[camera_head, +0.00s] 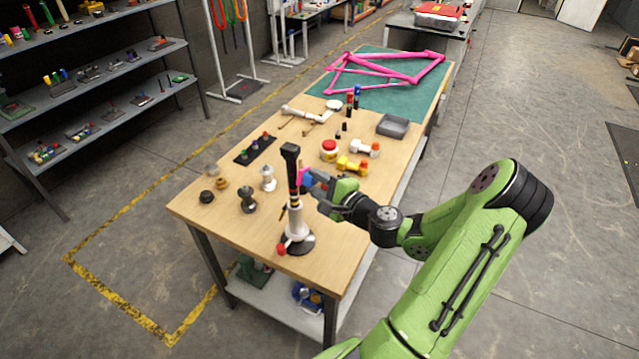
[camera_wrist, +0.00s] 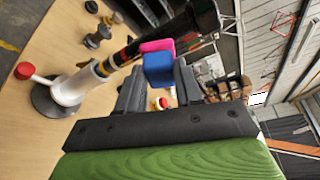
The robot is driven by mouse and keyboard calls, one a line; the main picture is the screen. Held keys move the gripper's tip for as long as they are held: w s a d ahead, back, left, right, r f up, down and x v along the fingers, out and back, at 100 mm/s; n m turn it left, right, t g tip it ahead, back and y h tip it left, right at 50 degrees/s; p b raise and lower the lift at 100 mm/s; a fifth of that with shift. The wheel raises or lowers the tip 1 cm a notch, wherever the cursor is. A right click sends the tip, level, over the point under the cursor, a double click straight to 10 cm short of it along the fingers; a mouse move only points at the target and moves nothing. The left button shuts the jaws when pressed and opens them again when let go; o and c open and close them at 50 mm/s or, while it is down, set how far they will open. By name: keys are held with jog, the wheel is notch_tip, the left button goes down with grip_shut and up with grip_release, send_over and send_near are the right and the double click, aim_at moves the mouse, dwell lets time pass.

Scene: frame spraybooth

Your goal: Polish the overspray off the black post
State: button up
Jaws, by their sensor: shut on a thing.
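The black post (camera_head: 291,168) stands upright in a white stand (camera_head: 297,222) with a dark round base and a red-ended handle, at the near end of the workbench. The post (camera_wrist: 150,42) runs diagonally in the wrist view. Red and yellow bands show low on it; I cannot tell overspray from markings. My gripper (camera_head: 313,184) is shut on a pink-and-blue block (camera_wrist: 158,68), blue side towards the gripper and pink side outward. The block is beside the post, at its right in the head view; whether they touch is unclear.
The workbench (camera_head: 232,203) holds small metal pieces left of the stand. A red-lidded jar (camera_head: 329,150), yellow and white pieces, and a grey tray (camera_head: 392,126) lie behind my gripper. A pink frame (camera_head: 385,70) lies on a green mat at the far end.

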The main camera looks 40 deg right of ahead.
jog(key=shift+w+a, duration=0.2)
jog(key=shift+w, duration=0.4)
notch_tip(320, 180, down, 8)
jog(key=r+b, duration=0.1)
jog(key=b, duration=0.6)
notch_tip(320, 180, up, 8)
jog(key=p, duration=0.6)
jog(key=shift+f+p, duration=0.25)
jog(key=shift+p, duration=0.1)
jog(key=shift+f, duration=0.15)
jog(key=shift+s+d+f, duration=0.1)
jog(key=shift+s+d, duration=0.05)
jog(key=shift+s, duration=0.2)
jog(key=shift+s+d+b, duration=0.15)
jog(key=shift+s+d, duration=0.15)
jog(key=shift+s, duration=0.55)
jog(key=shift+s+d+b, duration=0.2)
jog(key=shift+s+d, duration=0.05)
jog(key=shift+s, duration=0.55)
jog(key=shift+s+d+b, duration=0.15)
jog(key=shift+s+d, duration=0.15)
jog(key=shift+s, duration=0.55)
